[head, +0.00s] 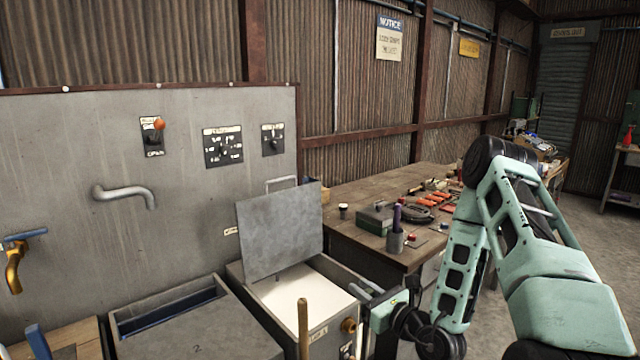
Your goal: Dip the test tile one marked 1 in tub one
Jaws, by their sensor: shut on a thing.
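An open tub (345,286) with a pale, whitish inside stands in the lower middle. Its front label is too small to read surely. A grey plate with a bar handle (283,182) stands upright over its back part; it looks like a raised lid (280,230). My gripper (361,288) is at the tub's right side, low, with its grey fingers close to the rim. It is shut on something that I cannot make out. I cannot tell whether the fingers touch the tub. No tile marked 1 can be made out.
A tub with a grey lid marked 2 (197,348) stands left, with a dark gap at its back. A wooden rod (303,325) stands up in front. A workbench (350,222) with tools is behind. A grey panel (70,150) carries a spout and switches.

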